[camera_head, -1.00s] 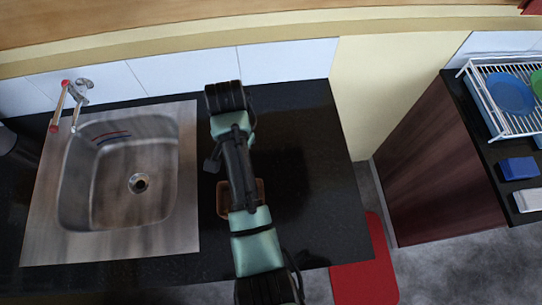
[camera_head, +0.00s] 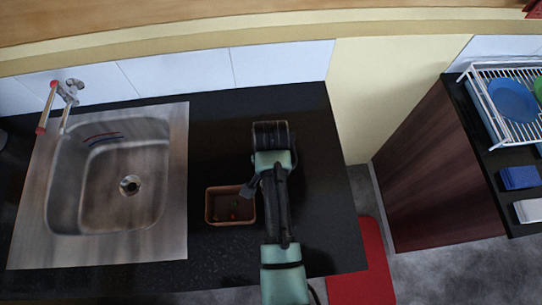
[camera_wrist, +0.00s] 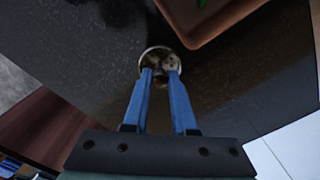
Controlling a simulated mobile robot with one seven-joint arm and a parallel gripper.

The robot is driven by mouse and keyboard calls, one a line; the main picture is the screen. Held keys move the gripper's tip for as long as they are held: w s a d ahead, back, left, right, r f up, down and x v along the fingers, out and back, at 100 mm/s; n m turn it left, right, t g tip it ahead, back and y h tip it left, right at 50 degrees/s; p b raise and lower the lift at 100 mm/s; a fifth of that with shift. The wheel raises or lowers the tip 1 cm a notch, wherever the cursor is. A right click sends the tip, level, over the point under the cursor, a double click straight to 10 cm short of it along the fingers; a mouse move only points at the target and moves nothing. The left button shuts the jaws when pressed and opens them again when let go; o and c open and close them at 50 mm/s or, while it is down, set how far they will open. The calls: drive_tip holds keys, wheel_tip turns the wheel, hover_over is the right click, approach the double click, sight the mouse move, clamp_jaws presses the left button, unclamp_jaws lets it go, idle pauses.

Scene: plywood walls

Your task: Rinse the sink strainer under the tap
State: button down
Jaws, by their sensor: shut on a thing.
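The sink strainer (camera_wrist: 160,58), a small round metal cup, is between the blue fingertips of my gripper (camera_wrist: 160,72) in the wrist view. The gripper is shut on it, above the dark counter beside a brown box; its exact height is unclear. In the head view my arm stands over the counter to the right of the sink and hides the strainer. The tap (camera_head: 66,98), chrome with red parts, stands at the sink's back left corner. The steel sink (camera_head: 170,215) is empty, with a round drain (camera_head: 130,185) in its floor.
The brown box (camera_head: 230,221), with small bits inside, stands on the counter (camera_head: 325,200) between sink and arm; its edge also shows in the wrist view (camera_wrist: 205,35). A dish rack (camera_head: 505,130) and sponges (camera_head: 520,177) are on the far right unit, across a gap.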

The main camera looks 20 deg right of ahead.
drive_tip(key=shift+f, duration=0.95)
drive_tip(key=shift+f, duration=0.1)
drive_tip(key=c, duration=0.7)
unclamp_jaws()
wheel_tip(320, 180, up, 12)
drive_tip(key=shift+r, duration=0.2)
